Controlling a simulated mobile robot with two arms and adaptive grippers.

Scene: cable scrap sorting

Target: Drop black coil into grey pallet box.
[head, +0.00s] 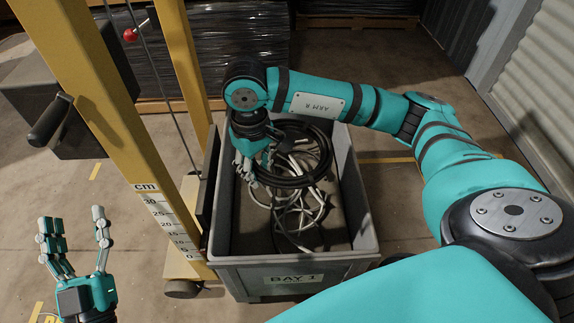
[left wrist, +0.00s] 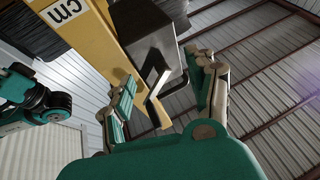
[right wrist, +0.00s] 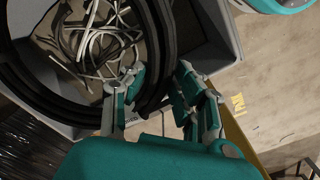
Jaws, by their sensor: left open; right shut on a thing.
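The black coil (head: 318,153) hangs from my right gripper (head: 252,168) over the inside of the grey pallet box (head: 354,185), marked BAY 1. The right wrist view shows the fingers of the right gripper (right wrist: 160,92) closed around one side of the black coil (right wrist: 152,50). The grey pallet box (right wrist: 222,40) and loose pale cables lie below the coil there. My left gripper (head: 75,225) is open and empty, to the left of the box. In the left wrist view the left gripper (left wrist: 165,90) points up with nothing between its fingers.
Pale and dark loose cables (head: 300,215) lie in the box. A yellow post with a cm scale (head: 150,187) stands close at the box's left. Black-wrapped stacks (head: 190,50) are behind. The floor right of the box is clear.

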